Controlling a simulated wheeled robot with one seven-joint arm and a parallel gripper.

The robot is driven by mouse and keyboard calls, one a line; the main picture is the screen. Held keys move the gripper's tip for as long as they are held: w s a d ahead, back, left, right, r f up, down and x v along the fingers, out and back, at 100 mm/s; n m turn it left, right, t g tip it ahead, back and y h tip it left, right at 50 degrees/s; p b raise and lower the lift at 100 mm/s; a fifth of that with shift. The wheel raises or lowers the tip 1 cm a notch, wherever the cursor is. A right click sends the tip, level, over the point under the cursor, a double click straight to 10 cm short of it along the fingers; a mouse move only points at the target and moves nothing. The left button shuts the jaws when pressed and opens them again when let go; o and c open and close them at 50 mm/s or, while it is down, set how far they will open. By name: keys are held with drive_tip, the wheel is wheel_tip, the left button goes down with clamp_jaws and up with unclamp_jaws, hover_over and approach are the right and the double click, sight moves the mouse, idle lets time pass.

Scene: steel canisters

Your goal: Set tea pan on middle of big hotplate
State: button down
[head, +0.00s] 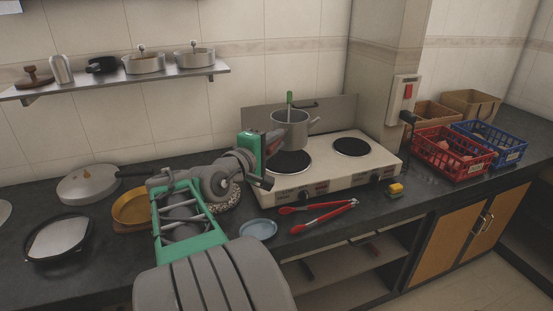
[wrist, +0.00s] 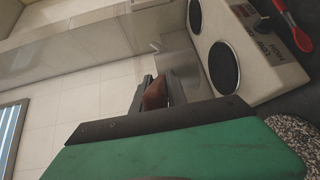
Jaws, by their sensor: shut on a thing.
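The tea pan (head: 290,132) is a grey metal pot with a spout on its right side. My gripper (head: 268,146) is shut on its reddish-brown handle (wrist: 155,93). The pan is held upright, seemingly above the rear of the stove. The larger left hotplate (head: 290,162) is a dark disc on the cream two-plate stove (head: 325,163). It is bare in the wrist view (wrist: 223,67), with the pan wall (wrist: 180,62) off to its side. The gap under the pan is hard to judge.
The smaller hotplate (head: 351,147) is bare.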

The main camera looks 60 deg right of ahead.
sight(290, 142)
drive_tip(key=w+d+f, duration=0.4)
drive_tip(key=d+f, duration=0.4)
drive_tip(key=f, duration=0.2)
drive_tip(key=shift+w+d+f+b, duration=0.15)
drive_tip(key=shift+w+f+b, duration=0.1)
drive_tip(key=shift+b, duration=0.05)
drive_tip(key=shift+f, duration=0.15)
drive_tip(key=c, duration=1.3)
unclamp_jaws()
drive_tip(key=shift+f, duration=0.15)
